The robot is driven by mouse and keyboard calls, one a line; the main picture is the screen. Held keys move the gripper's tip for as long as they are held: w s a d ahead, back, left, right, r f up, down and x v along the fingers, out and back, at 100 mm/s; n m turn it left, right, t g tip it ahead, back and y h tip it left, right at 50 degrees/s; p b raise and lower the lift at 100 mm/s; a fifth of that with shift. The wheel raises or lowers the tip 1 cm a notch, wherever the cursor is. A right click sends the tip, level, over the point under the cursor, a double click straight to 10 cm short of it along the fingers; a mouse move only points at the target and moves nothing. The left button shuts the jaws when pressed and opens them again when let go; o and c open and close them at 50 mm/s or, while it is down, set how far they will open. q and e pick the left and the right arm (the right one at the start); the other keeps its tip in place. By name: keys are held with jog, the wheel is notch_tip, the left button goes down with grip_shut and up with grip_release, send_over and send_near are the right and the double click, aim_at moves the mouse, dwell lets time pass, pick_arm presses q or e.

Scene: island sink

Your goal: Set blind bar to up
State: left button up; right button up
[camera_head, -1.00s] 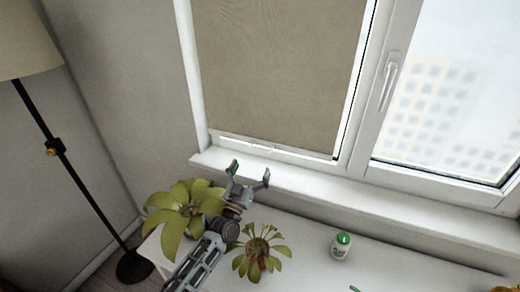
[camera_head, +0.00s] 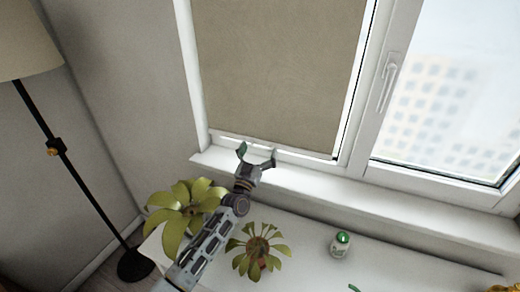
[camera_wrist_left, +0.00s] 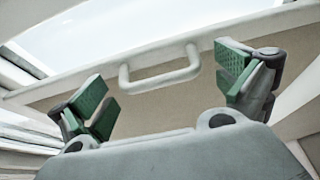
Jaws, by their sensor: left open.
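The beige blind (camera_head: 280,75) is drawn down over the left window pane, with its white bar (camera_head: 295,155) along the lower edge near the sill. In the left wrist view, a white handle (camera_wrist_left: 160,70) on the bar (camera_wrist_left: 60,88) sits between and beyond my fingertips. My left gripper (camera_head: 257,152) is open and empty in front of the bar, and partly covers it in the head view. In the left wrist view its green-padded fingers (camera_wrist_left: 168,85) stand either side of the handle, without a visible grip on it. My right gripper is not in view.
Two potted plants (camera_head: 180,225) (camera_head: 258,250) flank my left forearm. A small green-capped bottle (camera_head: 341,244) stands on the white surface to the right. The white sill (camera_head: 330,190) runs below the window. A floor lamp (camera_head: 75,180) stands at left.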

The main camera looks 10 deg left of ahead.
pick_arm(q)
jog(key=shift+w+r, duration=0.1)
jog(key=shift+w, duration=0.1)
jog(key=c, duration=1.4)
